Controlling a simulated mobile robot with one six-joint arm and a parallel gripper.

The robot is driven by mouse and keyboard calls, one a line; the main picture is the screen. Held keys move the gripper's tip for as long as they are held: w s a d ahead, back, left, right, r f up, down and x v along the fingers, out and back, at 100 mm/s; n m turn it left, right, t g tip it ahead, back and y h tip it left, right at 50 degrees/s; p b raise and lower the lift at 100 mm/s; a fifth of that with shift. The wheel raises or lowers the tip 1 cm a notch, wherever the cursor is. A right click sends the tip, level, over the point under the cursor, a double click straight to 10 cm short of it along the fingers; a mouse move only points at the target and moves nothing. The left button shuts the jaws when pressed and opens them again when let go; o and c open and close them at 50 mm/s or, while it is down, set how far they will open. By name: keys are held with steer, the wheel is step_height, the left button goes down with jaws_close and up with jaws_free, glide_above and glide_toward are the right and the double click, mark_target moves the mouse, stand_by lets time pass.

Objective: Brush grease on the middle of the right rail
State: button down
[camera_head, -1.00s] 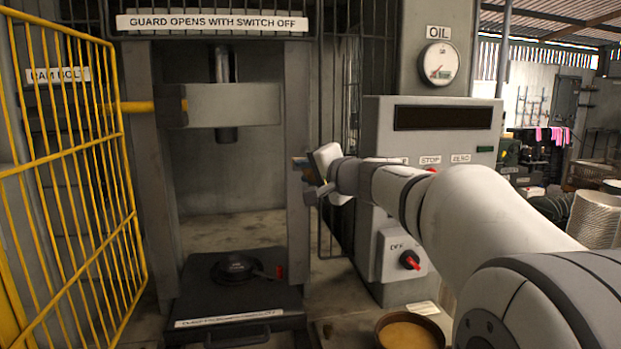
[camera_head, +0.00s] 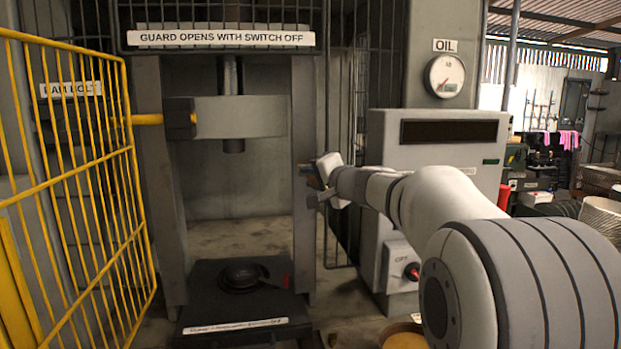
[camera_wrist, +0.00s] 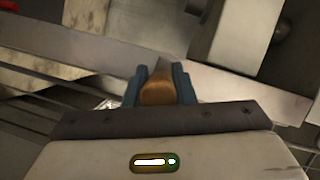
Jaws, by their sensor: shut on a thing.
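The press's right rail (camera_head: 304,240) is the grey upright at the right of the press opening. My gripper (camera_head: 310,180) is at about mid-height of this rail, at its right edge in the head view. In the wrist view, its blue fingers (camera_wrist: 160,80) are shut on a brown wooden handle, taken as the brush (camera_wrist: 157,94). The bristles and any grease are hidden or too small to make out. I cannot tell whether the brush touches the rail.
The yellow guard (camera_head: 75,190) stands swung open at the left. The crosshead (camera_head: 240,117) is up, above a dark round piece (camera_head: 243,276) on the press bed. A grey control cabinet (camera_head: 440,140) with a red switch (camera_head: 411,271) stands right of the rail, close to my arm.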

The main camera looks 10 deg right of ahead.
steer(key=shift+w, duration=1)
stand_by(0.3)
step_height(320, 180, down, 3)
steer(key=b, duration=0.4)
steer(key=shift+s+b, duration=0.15)
steer(key=shift+b, duration=0.2)
steer(key=shift+f, duration=0.2)
step_height(320, 180, down, 3)
steer(key=b, duration=0.4)
steer(key=shift+r, duration=0.15)
step_height(320, 180, down, 18)
steer(key=b, duration=2.3)
step_height(320, 180, up, 6)
steer(key=p, duration=0.4)
steer(key=shift+r, duration=0.15)
stand_by(0.9)
